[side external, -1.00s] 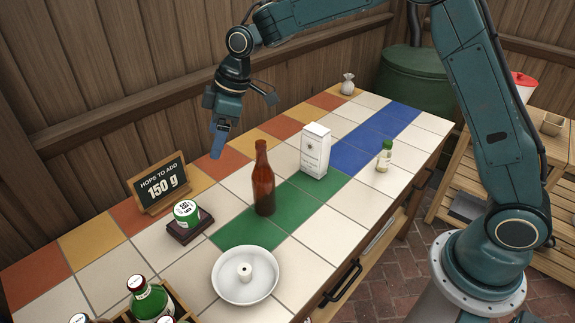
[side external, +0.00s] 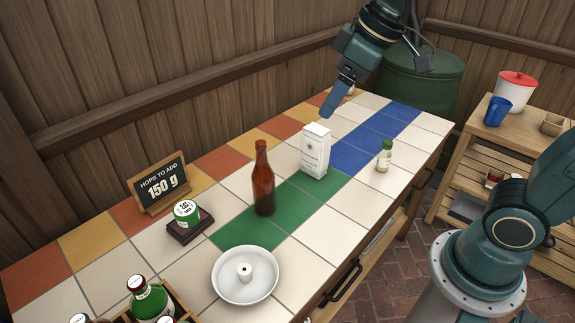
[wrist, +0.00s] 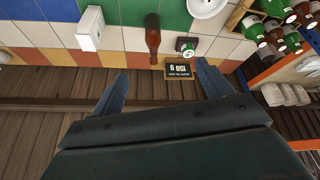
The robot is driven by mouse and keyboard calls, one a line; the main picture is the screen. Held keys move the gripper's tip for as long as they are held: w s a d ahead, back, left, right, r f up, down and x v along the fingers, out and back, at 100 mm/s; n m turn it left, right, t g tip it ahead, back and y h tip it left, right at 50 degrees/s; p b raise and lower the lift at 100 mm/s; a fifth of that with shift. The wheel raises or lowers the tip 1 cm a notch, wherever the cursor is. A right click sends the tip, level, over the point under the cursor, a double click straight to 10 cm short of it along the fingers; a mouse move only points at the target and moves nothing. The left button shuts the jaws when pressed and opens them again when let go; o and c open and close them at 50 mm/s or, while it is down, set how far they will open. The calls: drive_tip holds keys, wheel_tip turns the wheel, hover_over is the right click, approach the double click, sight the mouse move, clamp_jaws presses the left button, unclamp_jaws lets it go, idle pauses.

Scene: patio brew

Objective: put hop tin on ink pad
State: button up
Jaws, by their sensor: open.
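The hop tin (side external: 186,211), a short green and white tin, rests upright on a dark red-brown block (side external: 179,234) that looks like the ink pad, in front of the chalkboard sign. In the wrist view the tin (wrist: 188,54) shows beyond my fingertips, with the dark block (wrist: 181,41) beside it. My gripper (side external: 378,89) is open and empty, raised above the far end of the counter, well away from the tin. Its two spread fingers also show in the wrist view (wrist: 162,72), with nothing between them.
A brown bottle (side external: 262,181), a white carton (side external: 316,152) and a small jar (side external: 384,157) stand on the tiled counter. A white dish (side external: 238,286) and a bottle crate (side external: 180,305) are at the near end. The chalkboard sign (side external: 158,184) stands behind the tin.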

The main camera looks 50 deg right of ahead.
drive_tip(key=s+d+f+m, duration=0.1)
drive_tip(key=s+d+m, duration=0.1)
drive_tip(key=s, duration=0.5)
drive_tip(key=s+d+f+m+h, duration=0.1)
drive_tip(key=s+d+m, duration=0.1)
drive_tip(key=s, duration=0.5)
drive_tip(key=shift+f+t, duration=0.4)
